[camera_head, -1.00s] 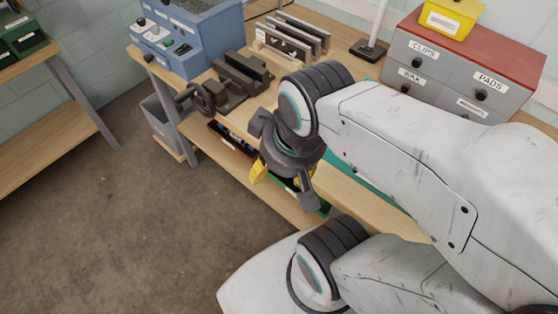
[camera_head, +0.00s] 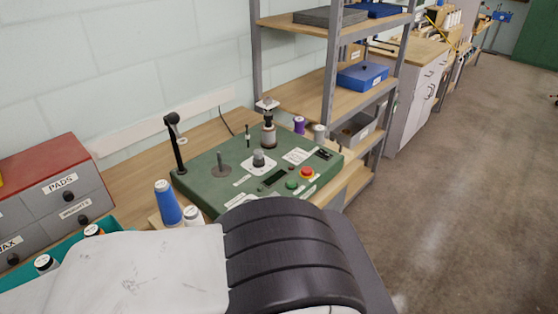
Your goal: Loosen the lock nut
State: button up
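I cannot pick out a lock nut with certainty. A green machine (camera_head: 238,183) stands on the bench. Its top carries a metal knob (camera_head: 258,160) on a pale square plate, a dark-topped post (camera_head: 268,130), a thin upright pin (camera_head: 248,137) and a disc with a short peg (camera_head: 221,169). Any of these may hide or include a nut; they are too small to tell. My gripper is not in view. My own arm fills the lower part of the picture and covers the machine's near edge.
A red button (camera_head: 307,173) and a green button (camera_head: 291,184) sit on the machine. A black lever (camera_head: 175,145) stands at its left. A blue thread cone (camera_head: 167,203) stands in front. Grey drawers (camera_head: 45,205) are left, shelving (camera_head: 329,70) behind right, and open floor (camera_head: 450,180) right.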

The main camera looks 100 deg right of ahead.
aim_at(267, 100)
jog(key=z, duration=0.45)
jog(key=k+z, duration=0.1)
jog(key=z, duration=0.4)
jog(key=j+z, duration=0.1)
jog(key=z, duration=0.35)
jog(key=k+z, duration=0.1)
jog(key=z, duration=1.3)
jog(key=k+l+z, duration=0.1)
jog(key=z, duration=0.4)
